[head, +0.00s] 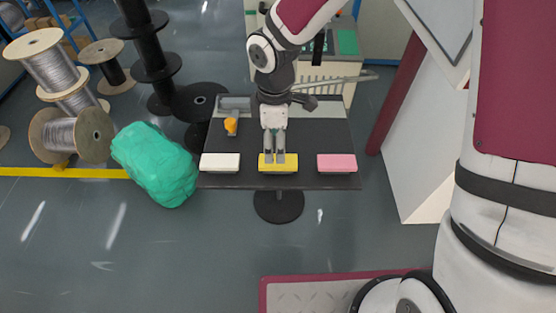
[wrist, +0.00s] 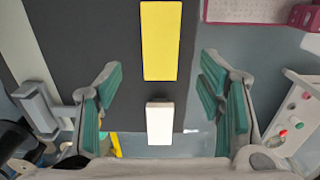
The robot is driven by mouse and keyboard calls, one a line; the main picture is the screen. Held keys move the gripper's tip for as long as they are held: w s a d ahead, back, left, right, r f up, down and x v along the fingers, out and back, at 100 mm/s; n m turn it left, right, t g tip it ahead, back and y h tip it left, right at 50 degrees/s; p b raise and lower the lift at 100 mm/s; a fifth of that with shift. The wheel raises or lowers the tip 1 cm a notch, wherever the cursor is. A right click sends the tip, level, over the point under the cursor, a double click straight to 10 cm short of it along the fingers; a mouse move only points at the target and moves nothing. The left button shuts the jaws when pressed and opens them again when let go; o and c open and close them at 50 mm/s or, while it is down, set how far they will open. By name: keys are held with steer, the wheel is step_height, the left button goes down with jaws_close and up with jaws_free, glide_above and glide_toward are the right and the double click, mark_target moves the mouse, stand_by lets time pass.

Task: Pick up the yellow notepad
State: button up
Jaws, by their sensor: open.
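The yellow notepad (head: 278,168) lies on the dark table between a white pad and a pink pad, near the front edge in the head view. In the wrist view the yellow notepad (wrist: 161,40) shows whole at the top centre, ahead of the space between the fingers. My gripper (head: 274,158) appears above and over the back of the yellow notepad in the head view. In the wrist view my gripper (wrist: 163,100) is open with its green finger pads wide apart and nothing between them. I cannot tell the exact height of the fingertips over the notepad.
The white pad (head: 220,162) and the pink pad (head: 337,163) lie on either side on the dark table (head: 320,135). An orange object (head: 231,126) stands at the back left. A green lump (head: 156,163) and cable spools (head: 72,137) are left of the table.

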steer(key=shift+d+f, duration=0.2)
steer(key=shift+f, duration=1.4)
steer(key=shift+d+f, duration=0.15)
steer(key=shift+f, duration=1.4)
steer(key=c, duration=1.2)
